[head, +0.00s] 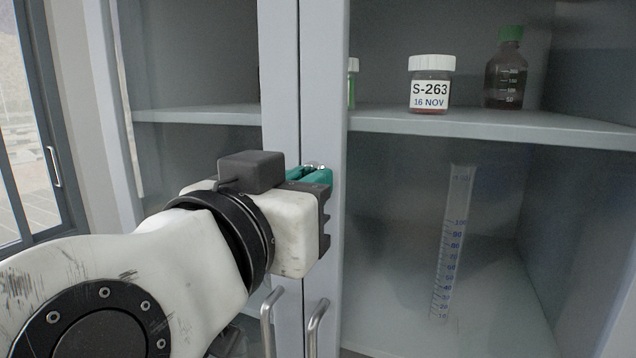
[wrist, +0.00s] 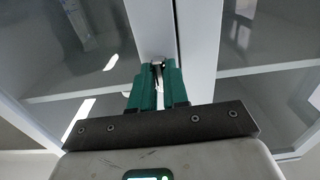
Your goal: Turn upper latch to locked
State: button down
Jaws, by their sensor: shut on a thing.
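My gripper (wrist: 159,90) has teal fingers and is shut on the upper latch (wrist: 157,68), a small shiny metal piece on the cabinet's door frame. In the head view, my gripper (head: 312,174) is at the meeting line of the two doors, and only a bit of the latch (head: 316,166) shows above the fingers. The fingers hide most of the latch, so its turn angle cannot be told.
The glass-doored cabinet (head: 322,60) has two metal handles (head: 314,325) below my gripper. Behind the right glass, a labelled jar (head: 431,84) and a green-capped bottle (head: 506,70) stand on the shelf (head: 500,122). A graduated cylinder (head: 452,245) is below. A window (head: 30,130) is at left.

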jog(key=c, duration=1.2)
grip_release()
jog(key=b+v, duration=0.2)
jog(key=v, duration=0.8)
jog(key=shift+s, duration=0.35)
jog(key=shift+a, duration=0.2)
